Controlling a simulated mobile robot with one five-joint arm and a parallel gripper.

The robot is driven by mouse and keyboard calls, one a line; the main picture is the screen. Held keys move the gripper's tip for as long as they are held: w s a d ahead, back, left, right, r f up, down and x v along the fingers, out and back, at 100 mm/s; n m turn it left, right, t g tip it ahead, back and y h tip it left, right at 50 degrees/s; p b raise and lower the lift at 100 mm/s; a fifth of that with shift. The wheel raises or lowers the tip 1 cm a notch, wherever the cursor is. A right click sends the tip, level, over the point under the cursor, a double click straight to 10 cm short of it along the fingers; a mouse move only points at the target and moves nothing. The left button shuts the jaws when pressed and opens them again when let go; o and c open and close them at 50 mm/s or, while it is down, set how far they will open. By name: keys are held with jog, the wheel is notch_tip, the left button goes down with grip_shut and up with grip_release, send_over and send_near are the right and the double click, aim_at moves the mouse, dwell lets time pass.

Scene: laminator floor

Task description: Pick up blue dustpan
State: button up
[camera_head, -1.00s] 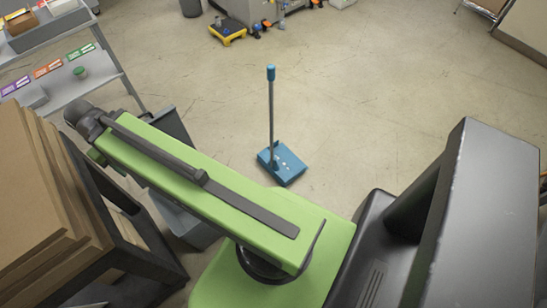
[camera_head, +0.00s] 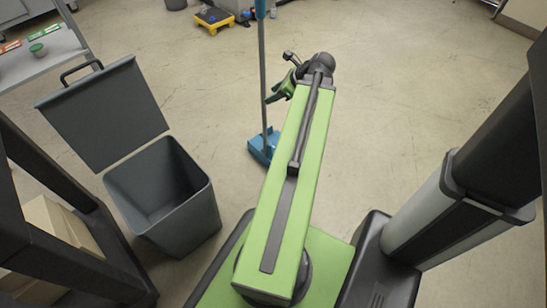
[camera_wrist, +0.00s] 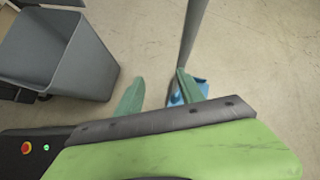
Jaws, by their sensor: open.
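The blue dustpan (camera_head: 257,150) rests on the floor, its long grey-blue handle standing upright to a blue grip at the top edge of the head view. My arm hides the pan's right part. My gripper (camera_head: 279,91) is beside the handle, just to its right in the head view. In the wrist view my gripper (camera_wrist: 158,88) has its two green fingers spread, with nothing between them. The dustpan (camera_wrist: 202,89) shows partly behind the right finger, its handle rising past that finger. I cannot tell whether the finger touches the handle.
A grey bin (camera_head: 172,200) with its lid raised stands on the left, and a dark rack (camera_head: 50,180) with cardboard boxes is nearer me. A shelf (camera_head: 45,60) stands at the far left. Floor to the right of the dustpan is clear.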

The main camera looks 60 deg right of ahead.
jog(key=s+d+f+m+b, duration=0.1)
jog(key=s+d+f+m, duration=0.15)
jog(key=s, duration=0.25)
jog(key=b, duration=0.8)
send_near(265, 107)
jog(key=x, duration=0.5)
jog(key=shift+w+f+m+t+h+b, duration=0.15)
jog(key=shift+f+m+t+h+b, duration=0.15)
jog(key=shift+h, duration=0.1)
jog(key=b+x, duration=0.4)
jog(key=x, duration=0.1)
jog(key=shift+d+f, duration=0.15)
jog(key=shift+f, duration=0.15)
jog(key=shift+r, duration=0.15)
grip_shut()
